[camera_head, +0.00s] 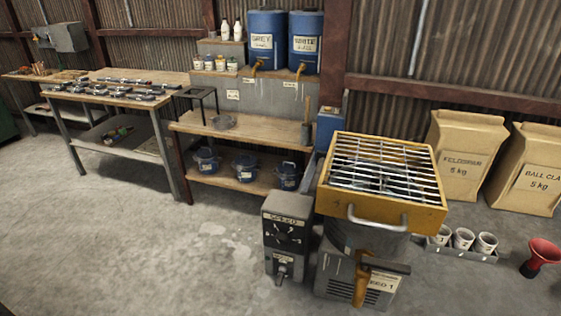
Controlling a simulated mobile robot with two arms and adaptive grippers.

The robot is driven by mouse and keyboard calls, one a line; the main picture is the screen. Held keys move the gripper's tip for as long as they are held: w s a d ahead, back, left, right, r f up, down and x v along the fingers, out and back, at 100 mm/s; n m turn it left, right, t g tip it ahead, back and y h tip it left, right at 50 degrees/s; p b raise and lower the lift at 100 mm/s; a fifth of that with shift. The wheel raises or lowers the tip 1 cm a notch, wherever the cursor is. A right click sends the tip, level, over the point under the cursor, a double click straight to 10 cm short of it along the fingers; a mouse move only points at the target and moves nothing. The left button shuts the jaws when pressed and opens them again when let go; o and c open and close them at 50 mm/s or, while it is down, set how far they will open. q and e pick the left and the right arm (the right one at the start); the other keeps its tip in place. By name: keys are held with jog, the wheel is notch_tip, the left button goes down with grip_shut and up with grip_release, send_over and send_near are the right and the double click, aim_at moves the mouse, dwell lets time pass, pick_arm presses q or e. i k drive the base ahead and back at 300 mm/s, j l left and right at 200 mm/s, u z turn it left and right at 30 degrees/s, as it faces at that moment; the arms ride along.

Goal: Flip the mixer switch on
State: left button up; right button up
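The mixer (340,242) stands on the floor right of centre, a grey drum under a yellow frame with a metal bar grid (380,165). A dark grey control box (287,212) stands against its left side. The box has a plate reading SPEED and a dial (287,235). Lower on the box, below a small label, is a small metal switch (282,272); I cannot tell its position at this size. A yellow lever (361,282) and a label reading "SPEED 1" or similar are on the mixer's front. Neither of my grippers is in view.
A wooden bench (250,127) with blue barrels above and blue pots below stands behind. A table with tools (160,82) is at left. Paper sacks (465,155), a tray of cups (462,255) and a red funnel (543,254) are at right. The floor at front left is clear.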

aim_at(282, 269)
jog(key=k+j, duration=0.1)
jog(key=k, duration=0.35)
jog(key=k+j+z, duration=0.1)
jog(key=k, duration=0.35)
jog(key=z, duration=2.8)
jog(key=k+j+z, duration=0.15)
jog(key=k+j, duration=0.25)
jog(key=j, duration=0.35)
jog(key=k+j, duration=0.2)
jog(key=j, duration=0.4)
jog(key=k+j, duration=0.25)
jog(key=j, duration=0.35)
jog(key=k+j, duration=0.2)
jog(key=j, duration=0.4)
jog(key=k+j, duration=0.25)
jog(key=j, duration=0.35)
jog(key=k+j, duration=0.2)
jog(key=j, duration=0.45)
jog(key=k+j, duration=0.25)
jog(key=j, duration=0.35)
jog(key=k+j, duration=0.2)
jog(key=j, duration=0.4)
